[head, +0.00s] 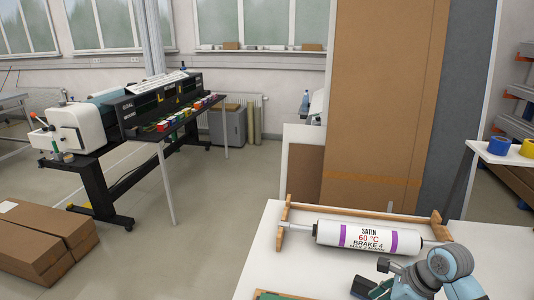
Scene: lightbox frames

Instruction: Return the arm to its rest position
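One of my arms (447,265), grey with blue-grey joints, comes in at the bottom right over the white table (268,245). It appears to be my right arm. Its dark end, likely the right gripper (372,287), is at the bottom edge, partly cut off. I cannot tell whether its fingers are open or shut, or whether it holds anything. It is in front of a white roll (350,236) with purple bands, labelled "SATIN 60 °C BRAKE 4", which lies across a wooden cradle (284,218). My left gripper is not in view.
A green-topped item (275,295) lies at the table's front edge. Blue tape (499,145) and yellow tape (528,148) sit on a stand at right. A laminating machine (80,128) stands back left, cardboard boxes (40,245) at lower left. The floor between is clear.

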